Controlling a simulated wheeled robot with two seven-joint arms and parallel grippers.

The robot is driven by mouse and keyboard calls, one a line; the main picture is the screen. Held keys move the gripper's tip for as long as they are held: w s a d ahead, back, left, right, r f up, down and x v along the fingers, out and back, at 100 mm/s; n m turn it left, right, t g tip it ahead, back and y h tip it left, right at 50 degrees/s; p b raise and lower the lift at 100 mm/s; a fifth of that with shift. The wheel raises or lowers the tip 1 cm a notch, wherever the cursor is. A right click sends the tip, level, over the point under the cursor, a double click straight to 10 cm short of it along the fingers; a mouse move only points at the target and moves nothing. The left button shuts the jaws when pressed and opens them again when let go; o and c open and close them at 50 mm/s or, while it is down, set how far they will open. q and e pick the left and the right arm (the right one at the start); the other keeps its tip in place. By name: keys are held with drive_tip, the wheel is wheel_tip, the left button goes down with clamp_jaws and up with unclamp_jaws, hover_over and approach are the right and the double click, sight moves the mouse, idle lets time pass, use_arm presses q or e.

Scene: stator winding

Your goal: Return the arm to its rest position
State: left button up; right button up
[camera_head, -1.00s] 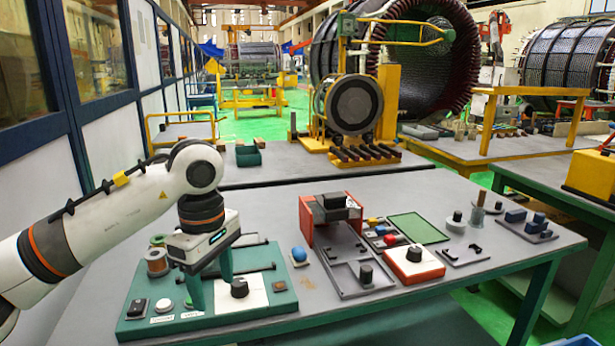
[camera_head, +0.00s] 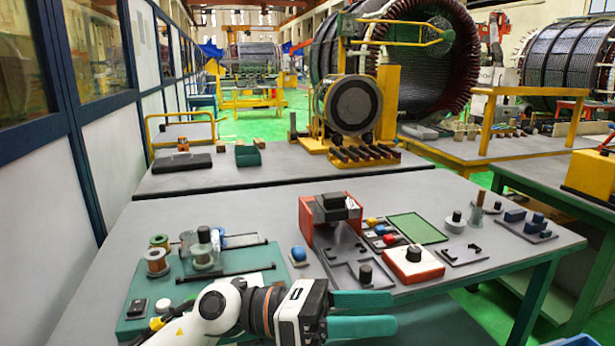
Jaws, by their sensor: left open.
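My left arm comes in low from the left in the head view and lies along the table's front edge. My left gripper (camera_head: 362,312) has two teal fingers pointing right, with a gap between them and nothing held. It is in front of the table, clear of the objects there. The arm covers the front right part of the green winding board (camera_head: 137,290). My right gripper does not show.
A second table (camera_head: 175,179) stands behind.

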use_arm(q)
drive_tip(key=w+a+f+n+t+y, duration=0.2)
drive_tip(key=w+a+n+t+y, duration=0.3)
drive_tip(key=n+t, duration=0.9)
drive_tip(key=w+a+f+n+t+y, duration=0.3)
drive_tip(key=a+n+t, duration=0.55)
drive_tip(key=n, duration=0.95)
drive_tip(key=s+a+f+n+g+y, duration=0.1)
drive_tip(key=a+f+n+g+y, duration=0.1)
drive_tip(key=a+f+n+y, duration=0.4)
drive_tip(key=s+a+f+n+g+y, duration=0.1)
drive_tip(key=a+f+n+g+y, duration=0.25)
drive_tip(key=f, duration=0.55)
drive_tip(key=s+a+f+n+g+y, duration=0.1)
drive_tip(key=s+a+f+n+g, duration=0.3)
drive_tip(key=s+f, duration=0.55)
drive_tip(key=s+a+f+n+g+y, duration=0.1)
drive_tip(key=s+f+n+g, duration=0.5)
drive_tip(key=s, duration=0.7)
wheel_tip(320, 180, down, 22)
drive_tip(key=m+g+p, duration=0.2)
drive_tip(key=p, duration=0.2)
drive_tip(key=s+a+f+g+p, duration=0.1)
drive_tip(key=s+a+f+p, duration=0.2)
drive_tip(key=s+f, duration=1.1)
drive_tip(key=s, duration=0.3)
